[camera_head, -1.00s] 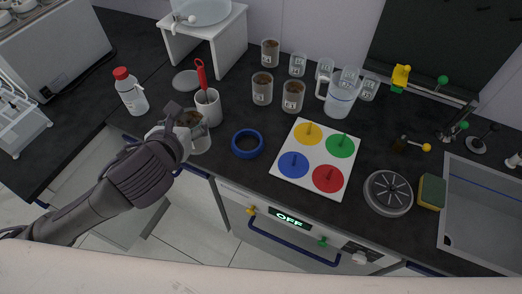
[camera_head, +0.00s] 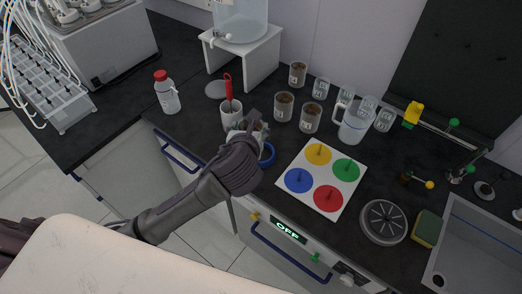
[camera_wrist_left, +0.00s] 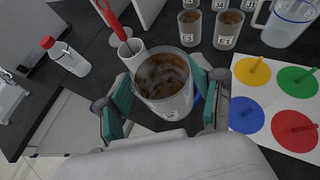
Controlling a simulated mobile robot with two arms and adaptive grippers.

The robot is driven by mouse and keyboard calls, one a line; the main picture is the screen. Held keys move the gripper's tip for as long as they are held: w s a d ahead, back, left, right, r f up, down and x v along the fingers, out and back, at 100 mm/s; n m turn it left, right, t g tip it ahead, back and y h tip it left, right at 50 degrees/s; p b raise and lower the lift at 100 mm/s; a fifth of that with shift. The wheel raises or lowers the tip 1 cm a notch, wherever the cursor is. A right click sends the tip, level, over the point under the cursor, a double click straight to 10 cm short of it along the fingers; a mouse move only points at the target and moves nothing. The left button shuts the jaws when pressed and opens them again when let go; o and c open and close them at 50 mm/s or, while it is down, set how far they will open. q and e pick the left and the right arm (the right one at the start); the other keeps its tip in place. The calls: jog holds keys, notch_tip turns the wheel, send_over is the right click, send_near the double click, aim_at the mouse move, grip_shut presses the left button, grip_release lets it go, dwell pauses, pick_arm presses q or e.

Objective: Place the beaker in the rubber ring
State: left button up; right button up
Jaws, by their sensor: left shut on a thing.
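The beaker (camera_wrist_left: 163,82), a clear cup with brown, foamy contents and a label on its front, is upright between the teal-padded fingers of my left gripper (camera_wrist_left: 163,100) in the left wrist view. The gripper is shut on it. In the head view my left gripper (camera_head: 254,126) largely hides the beaker. The blue rubber ring (camera_head: 268,155) lies on the dark counter, partly covered by the gripper. In the left wrist view only a sliver of the ring (camera_wrist_left: 197,99) shows behind the beaker. I cannot tell whether the beaker touches the ring. My right gripper is out of view.
A white cup (camera_head: 231,116) with a red-handled tool stands close to the left. A red-capped bottle (camera_head: 167,93) is farther left. Several labelled beakers and a jug (camera_head: 355,124) stand behind. A white board with four coloured discs (camera_head: 293,155) lies to the right.

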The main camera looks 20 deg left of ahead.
pick_arm(q)
jog(key=d+f+n+y+p, duration=0.1)
jog(key=d+n+y+p, duration=0.1)
jog(key=d+p, duration=0.7)
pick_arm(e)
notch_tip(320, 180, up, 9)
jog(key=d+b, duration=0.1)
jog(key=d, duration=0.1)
pick_arm(q)
jog(key=shift+g, duration=0.3)
jog(key=w+a+f+b, duration=0.2)
jog(key=f+b, duration=0.2)
jog(key=w+a+f+b, duration=0.2)
jog(key=a+f+b, duration=0.1)
jog(key=f+b, duration=0.1)
jog(key=w+a+f+b, duration=0.3)
jog(key=f+b, duration=0.1)
jog(key=b, duration=0.2)
jog(key=shift+r+p, duration=0.1)
jog(key=shift+p, duration=0.2)
jog(key=o, duration=1.5)
jog(key=shift+o, duration=0.2)
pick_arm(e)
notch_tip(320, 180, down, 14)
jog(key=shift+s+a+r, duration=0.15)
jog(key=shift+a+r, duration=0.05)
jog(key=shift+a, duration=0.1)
